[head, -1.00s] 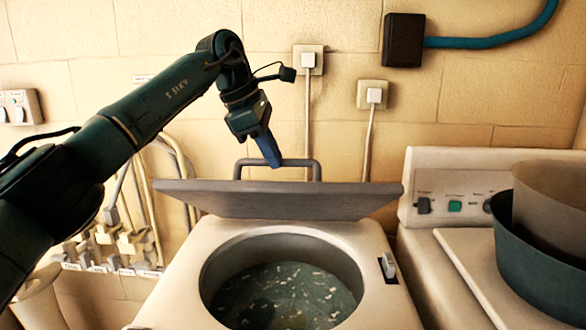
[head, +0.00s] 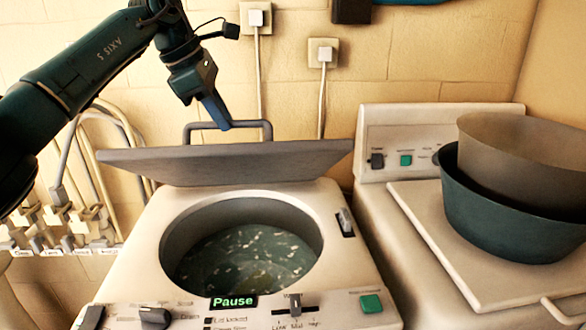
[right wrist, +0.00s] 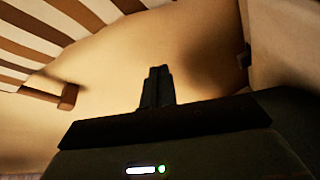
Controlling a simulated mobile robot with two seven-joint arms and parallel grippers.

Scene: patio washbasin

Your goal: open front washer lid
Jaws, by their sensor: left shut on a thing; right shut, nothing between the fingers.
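The front washer (head: 150,240) stands with its round tub (head: 245,262) uncovered, showing dark water with pale bits. Its grey lid (head: 225,163) is tilted up at the back of the opening. A bar handle (head: 268,131) stands at the lid's far edge. My left gripper (head: 222,118) is shut on the handle, its fingers reaching down to the bar. My right gripper (right wrist: 157,87) shows only in the right wrist view, shut and empty, with a pale wall beyond it.
A second machine (head: 400,222) stands to the right, with a dark green basin (head: 490,220) and a brown bowl (head: 520,150) on top. Hoses (head: 95,150) and taps (head: 65,225) line the wall at left. Plugs with cords (head: 322,52) hang behind the lid.

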